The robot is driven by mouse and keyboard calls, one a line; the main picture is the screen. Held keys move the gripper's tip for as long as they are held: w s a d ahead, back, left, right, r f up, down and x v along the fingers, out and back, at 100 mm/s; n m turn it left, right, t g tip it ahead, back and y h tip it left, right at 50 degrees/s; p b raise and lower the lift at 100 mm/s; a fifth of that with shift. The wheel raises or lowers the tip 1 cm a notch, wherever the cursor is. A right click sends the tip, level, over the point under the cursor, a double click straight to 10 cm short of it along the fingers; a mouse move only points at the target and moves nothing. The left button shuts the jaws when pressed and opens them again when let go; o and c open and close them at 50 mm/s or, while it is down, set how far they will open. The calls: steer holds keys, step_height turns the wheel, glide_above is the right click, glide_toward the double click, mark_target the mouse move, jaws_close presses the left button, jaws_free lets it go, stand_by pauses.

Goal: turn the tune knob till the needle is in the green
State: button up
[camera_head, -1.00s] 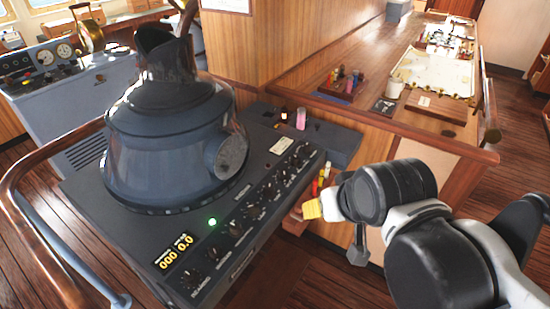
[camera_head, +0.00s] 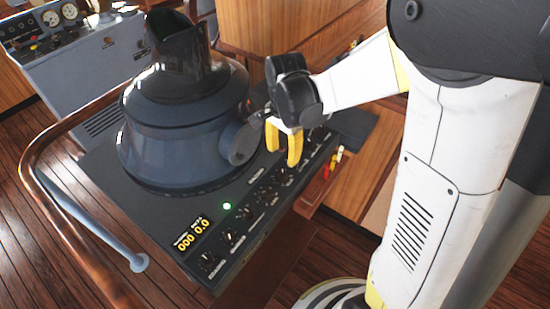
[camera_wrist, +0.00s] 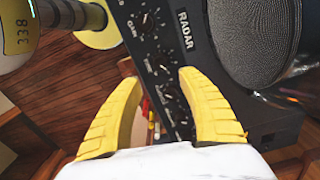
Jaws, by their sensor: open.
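The radar console (camera_head: 215,262) is a dark slanted panel below a large grey viewing hood. A row of dark knobs (camera_head: 268,191) runs along its front edge. In the wrist view the panel reads RADAR, and several knobs (camera_wrist: 165,94) show between and beyond my fingers; one label appears to read GAIN. No needle or green band is readable on this panel. My gripper (camera_head: 283,157) is open with yellow fingers pointing down over the far right part of the knob row. In the wrist view my gripper (camera_wrist: 160,80) looks empty.
The viewing hood (camera_head: 180,110) stands close to the left of my gripper. A green lamp (camera_head: 227,206) and an amber display (camera_head: 191,234) reading 000 and 0.0 are at the panel's near end. A wooden rail (camera_head: 45,150) curves around the left. Colored pens (camera_head: 333,160) stick up on the right.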

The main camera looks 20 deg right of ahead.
mark_target(282, 173)
step_height(282, 173, down, 10)
steer(key=shift+r+b, duration=0.15)
steer(key=shift+b, duration=0.8)
jaws_close()
